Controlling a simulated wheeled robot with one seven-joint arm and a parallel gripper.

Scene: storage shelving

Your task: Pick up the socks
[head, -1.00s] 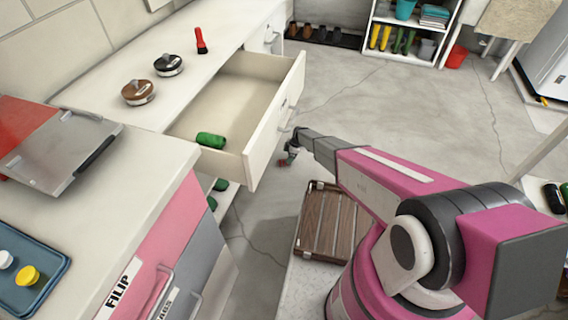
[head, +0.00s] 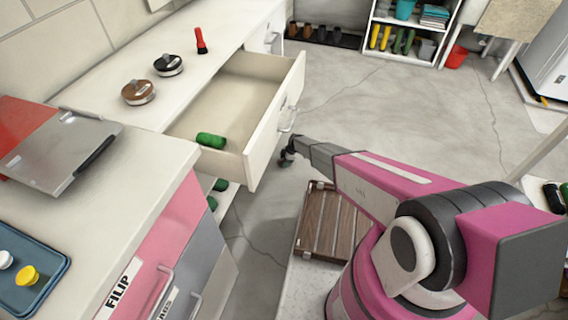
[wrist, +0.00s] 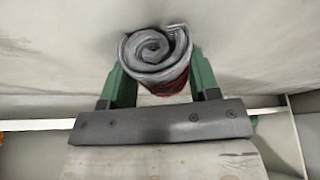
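The socks (wrist: 155,55) show in the wrist view as a grey spiral roll with a dark red part at its lower side. My gripper (wrist: 160,85) has green fingers pressed close on both sides of the roll, with no clear gap. In the head view my gripper (head: 287,158) is at the end of the pink arm, pointing down just right of the open drawer's front. It is small and dark there, and the socks cannot be made out.
The open drawer (head: 276,130) juts from the white counter and holds a green roll (head: 211,140). More green rolls lie below it. A brown slatted rack (head: 330,222) is close to my arm. Open floor (head: 400,120) lies beyond the arm.

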